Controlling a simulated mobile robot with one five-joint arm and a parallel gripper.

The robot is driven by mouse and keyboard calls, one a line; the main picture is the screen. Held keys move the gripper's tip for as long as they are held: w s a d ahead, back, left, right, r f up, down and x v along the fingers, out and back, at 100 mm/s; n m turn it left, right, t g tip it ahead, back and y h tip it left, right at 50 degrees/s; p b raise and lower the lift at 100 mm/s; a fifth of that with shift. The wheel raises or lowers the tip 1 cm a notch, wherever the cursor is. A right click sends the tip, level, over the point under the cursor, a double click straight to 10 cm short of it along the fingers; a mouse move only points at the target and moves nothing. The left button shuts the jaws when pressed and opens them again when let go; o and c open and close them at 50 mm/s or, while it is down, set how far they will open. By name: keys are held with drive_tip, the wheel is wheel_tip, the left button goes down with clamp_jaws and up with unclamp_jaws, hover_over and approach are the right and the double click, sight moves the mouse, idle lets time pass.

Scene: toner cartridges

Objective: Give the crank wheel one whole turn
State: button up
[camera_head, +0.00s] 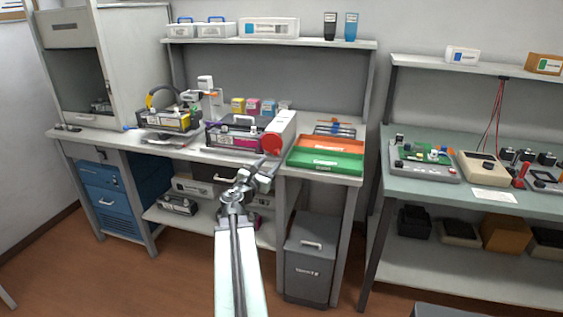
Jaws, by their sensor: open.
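A red disc (271,145), which looks like the crank wheel, is at the front of a pale upright housing (286,124) on the left workbench (190,151). Its handle is too small to make out. My arm reaches up from the bottom middle, and my gripper (267,166) is open just below and in front of the red disc. It looks empty. I cannot tell whether it touches the disc.
A cartridge machine (232,134) stands left of the disc, and another (166,122) is further left. Green (325,161) and orange (332,145) trays lie close on the right. A grey bin (310,262) stands below. Open floor lies in front.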

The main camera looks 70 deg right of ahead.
sight(275, 154)
drive_tip(key=shift+w+d, duration=0.2)
drive_tip(key=shift+d, duration=1.65)
drive_tip(key=shift+w+d, duration=0.2)
drive_tip(key=shift+d, duration=1.6)
